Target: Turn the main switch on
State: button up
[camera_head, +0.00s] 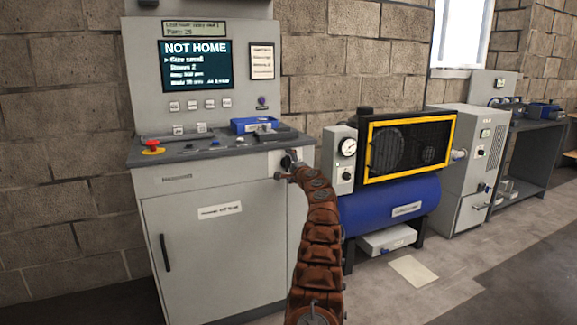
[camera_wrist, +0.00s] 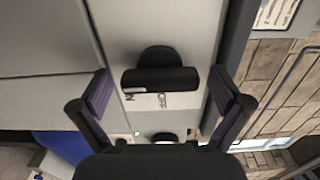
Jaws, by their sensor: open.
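The main switch is a black rotary knob (camera_wrist: 160,80) on a light grey panel, with a small white label partly hidden behind it. In the wrist view its bar lies across the picture between my two fingers. My gripper (camera_wrist: 160,88) is open, with one finger on each side of the knob and visible gaps on both sides. In the head view, my gripper (camera_head: 289,173) is at the upper right front of the grey control cabinet (camera_head: 210,260), and a dark part of the switch (camera_head: 286,161) shows there, mostly hidden by my gripper.
The cabinet's screen (camera_head: 196,66) reads "NOT HOME". A red mushroom button (camera_head: 153,143) and a blue device (camera_head: 255,125) are on its console. A blue compressor tank (camera_head: 400,206) with a yellow-framed guard (camera_head: 408,147) stands close to the right. Open floor lies in front.

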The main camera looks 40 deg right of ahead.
jog(key=shift+s+a+r, duration=0.1)
jog(key=shift+s, duration=0.1)
jog(key=shift+v, duration=2.2)
send_near(289, 164)
jog(key=shift+s+f, duration=0.2)
jog(key=shift+s, duration=0.25)
jog(key=shift+a, duration=0.1)
dwell(0.5)
